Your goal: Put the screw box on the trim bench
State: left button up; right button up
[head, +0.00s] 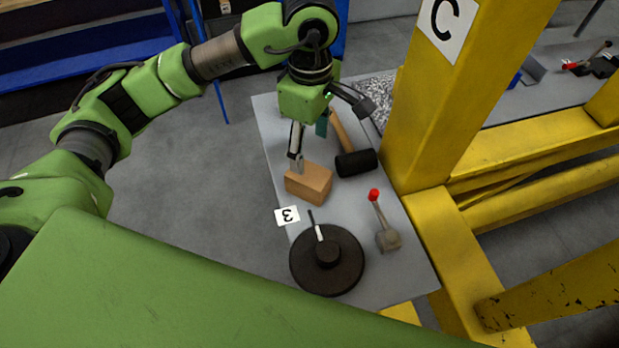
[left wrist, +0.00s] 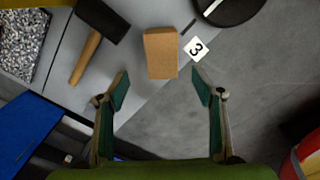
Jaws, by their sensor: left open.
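A plain brown box (head: 309,184), which looks like the screw box, sits on the grey bench top (head: 284,150) near its left edge, beside a white "3" label. My left gripper (head: 328,140) is open above the bench, with one finger in front of the box in the head view. In the left wrist view the box (left wrist: 160,54) lies just beyond the open fingertips (left wrist: 161,86), roughly centred between them, and the gripper holds nothing. I cannot tell whether a finger touches the box. No label shows which bench is the trim bench. My right gripper is not in view.
A black-headed mallet (head: 356,163) lies right of the box. A round black disc (head: 327,260) and a red-tipped tool (head: 388,238) lie nearer. A yellow post marked C (head: 428,100) stands along the bench's right side. Another grey surface (head: 530,95) with tools is at the far right.

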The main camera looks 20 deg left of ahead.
aim_at(309, 173)
pick_arm(q)
notch_tip(309, 173, down, 6)
jog(key=shift+p, duration=0.7)
jog(key=f+p, duration=0.2)
jog(key=f, duration=0.1)
jog(key=f+p, duration=0.1)
jog(key=shift+s+a+f, duration=0.1)
jog(key=shift+s+f, duration=0.15)
jog(key=shift+f, duration=0.4)
jog(key=c, duration=1.5)
jog(key=shift+w, duration=0.1)
jog(key=shift+c, duration=1)
jog(key=shift+r, duration=0.1)
